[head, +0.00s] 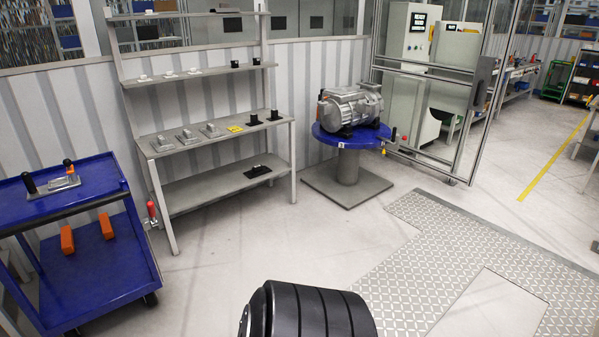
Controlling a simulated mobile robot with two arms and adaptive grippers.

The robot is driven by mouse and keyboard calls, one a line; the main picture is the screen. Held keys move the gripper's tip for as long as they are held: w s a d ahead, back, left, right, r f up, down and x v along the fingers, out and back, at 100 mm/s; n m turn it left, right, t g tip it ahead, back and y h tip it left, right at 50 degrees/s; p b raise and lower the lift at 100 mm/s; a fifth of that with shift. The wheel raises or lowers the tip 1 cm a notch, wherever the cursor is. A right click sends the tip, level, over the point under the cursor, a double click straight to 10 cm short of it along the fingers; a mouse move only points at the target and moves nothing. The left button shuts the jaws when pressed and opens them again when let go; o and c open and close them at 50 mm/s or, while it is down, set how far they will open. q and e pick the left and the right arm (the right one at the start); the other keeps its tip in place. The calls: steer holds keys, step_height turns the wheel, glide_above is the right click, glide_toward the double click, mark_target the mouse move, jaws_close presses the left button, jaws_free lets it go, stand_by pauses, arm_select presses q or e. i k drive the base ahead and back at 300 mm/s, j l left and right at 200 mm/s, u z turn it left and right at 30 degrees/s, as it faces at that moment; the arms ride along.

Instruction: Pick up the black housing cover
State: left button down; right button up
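I cannot tell for sure which thing is the black housing cover. A flat black part (258,171) lies on the low shelf of the grey rack, towards its right end. Two small upright black parts (264,117) stand on the rack's worktop at the right. All are small at this distance. Neither of my grippers is in view. A thick black ribbed link of mine fills the bottom middle of the head view.
The grey rack (206,187) stands against the ribbed wall. A blue cart (85,200) is at the left. A motor-like drive unit (348,107) sits on a blue round stand (327,135). Open floor (225,250) lies before the rack; a patterned floor plate (405,275) is at right.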

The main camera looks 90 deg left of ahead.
mark_target(257, 170)
steer(key=u, duration=2.3)
steer(key=l+u, duration=0.15)
steer(key=u, duration=0.3)
steer(key=l+u, duration=0.15)
steer(key=u, duration=0.25)
